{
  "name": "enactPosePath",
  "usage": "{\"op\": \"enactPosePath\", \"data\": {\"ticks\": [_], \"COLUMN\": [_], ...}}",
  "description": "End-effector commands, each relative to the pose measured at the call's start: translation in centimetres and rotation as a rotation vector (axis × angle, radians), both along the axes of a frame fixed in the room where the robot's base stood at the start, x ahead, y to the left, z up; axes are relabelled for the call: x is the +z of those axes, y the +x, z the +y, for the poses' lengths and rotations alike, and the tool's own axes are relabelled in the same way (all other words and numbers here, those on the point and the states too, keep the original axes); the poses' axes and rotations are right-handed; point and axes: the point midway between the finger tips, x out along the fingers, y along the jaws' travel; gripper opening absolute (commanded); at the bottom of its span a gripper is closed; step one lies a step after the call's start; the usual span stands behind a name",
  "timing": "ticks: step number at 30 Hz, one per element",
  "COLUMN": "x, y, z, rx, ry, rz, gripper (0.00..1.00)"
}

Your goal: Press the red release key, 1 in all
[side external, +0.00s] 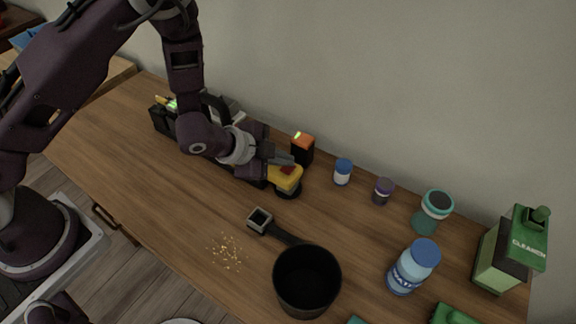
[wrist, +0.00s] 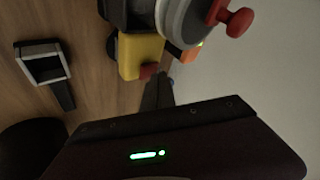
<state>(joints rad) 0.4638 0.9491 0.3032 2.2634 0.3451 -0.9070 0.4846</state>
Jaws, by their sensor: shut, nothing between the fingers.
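The red release key (side external: 288,169) sits on top of a yellow block-shaped part (side external: 288,182) on the wooden table. In the wrist view the key (wrist: 148,70) shows at the edge of the yellow part (wrist: 139,54). My gripper (side external: 283,160) is shut and empty, with its fingertips right at the key. In the wrist view its dark fingers (wrist: 155,86) partly overlap the key. I cannot tell whether they touch it or whether it is pressed down. My arm hides part of the device behind the yellow part.
An orange-and-black block (side external: 303,148) with a green light stands close behind. A grey cylinder with a red knob (wrist: 238,22) is close in the wrist view. A black pan (side external: 306,280), small bottles (side external: 342,172) and a green cleaner container (side external: 508,250) stand to the right.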

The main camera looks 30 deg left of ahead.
Motion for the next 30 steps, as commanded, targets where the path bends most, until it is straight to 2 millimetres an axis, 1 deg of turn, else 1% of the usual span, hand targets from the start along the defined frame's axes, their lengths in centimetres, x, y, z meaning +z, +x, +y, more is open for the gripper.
{"op": "enactPosePath", "data": {"ticks": [19,30], "x": [-0.84,-0.62], "y": [-0.03,0.0], "z": [0.01,0.01], "rx": [0.0,0.0], "ry": [0.001,0.0], "rz": [0.001,0.0], "gripper": [0.0,0.0]}}
